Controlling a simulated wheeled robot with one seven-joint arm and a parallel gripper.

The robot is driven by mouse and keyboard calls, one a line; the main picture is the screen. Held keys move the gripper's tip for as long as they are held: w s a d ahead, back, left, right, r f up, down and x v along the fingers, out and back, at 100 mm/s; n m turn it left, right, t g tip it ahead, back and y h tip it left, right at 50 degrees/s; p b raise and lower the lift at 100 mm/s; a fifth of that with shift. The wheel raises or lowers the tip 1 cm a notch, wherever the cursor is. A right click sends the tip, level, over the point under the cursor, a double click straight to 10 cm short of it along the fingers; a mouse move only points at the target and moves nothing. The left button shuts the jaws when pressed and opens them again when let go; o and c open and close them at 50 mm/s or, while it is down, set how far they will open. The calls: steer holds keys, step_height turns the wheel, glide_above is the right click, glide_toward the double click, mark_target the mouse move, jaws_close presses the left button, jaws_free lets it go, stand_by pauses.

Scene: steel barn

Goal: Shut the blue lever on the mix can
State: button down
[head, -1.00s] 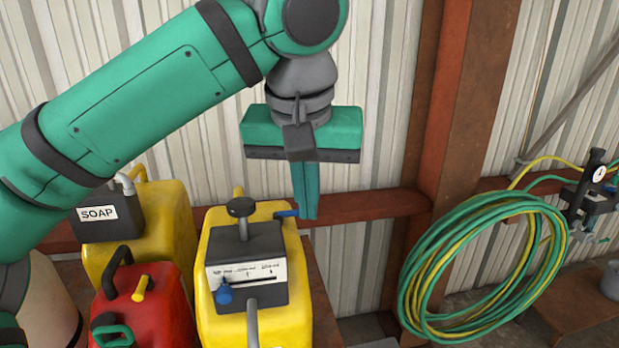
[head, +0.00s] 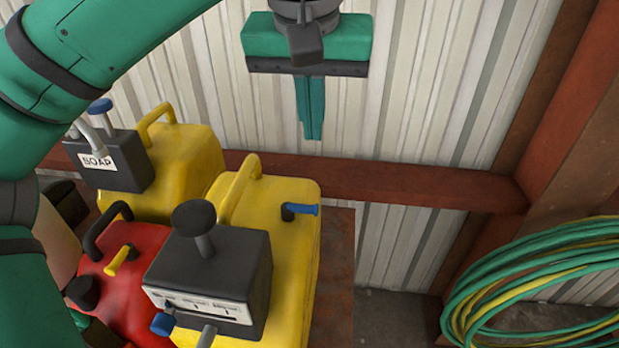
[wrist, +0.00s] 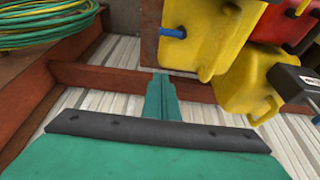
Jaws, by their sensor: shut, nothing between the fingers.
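The mix can (head: 295,260) is a yellow can with a black box (head: 222,262) on its front top. Its blue lever (head: 304,209) is short, sits on the can's top behind the box and points right. The lever also shows in the wrist view (wrist: 173,32), sticking out from the yellow can. My gripper (head: 312,137) is shut and empty. Its teal fingers point down, above and behind the lever, apart from it. In the wrist view the closed fingertips (wrist: 159,75) are below the lever with a gap between.
A yellow soap can (head: 180,165) and a red can (head: 130,265) stand left of the mix can. A rust-red rail (head: 400,187) runs along the corrugated wall behind. A coiled green and yellow hose (head: 520,280) hangs at right. Space right of the can is open.

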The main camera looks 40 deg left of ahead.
glide_above(300, 212)
steer(key=w+a, duration=0.2)
steer(key=w, duration=0.3)
step_height(300, 212, down, 9)
steer(key=shift+s+d+f, duration=0.15)
steer(key=shift+f, duration=0.05)
steer(key=shift+s+d+f, duration=0.45)
steer(key=shift+s+f, duration=0.2)
steer(key=shift+s, duration=0.05)
steer(key=shift+s+d+f, duration=0.4)
steer(key=shift+s, duration=0.05)
steer(key=shift+s+a+f, duration=0.1)
steer(key=shift+s+a, duration=0.05)
steer(key=shift+s, duration=0.2)
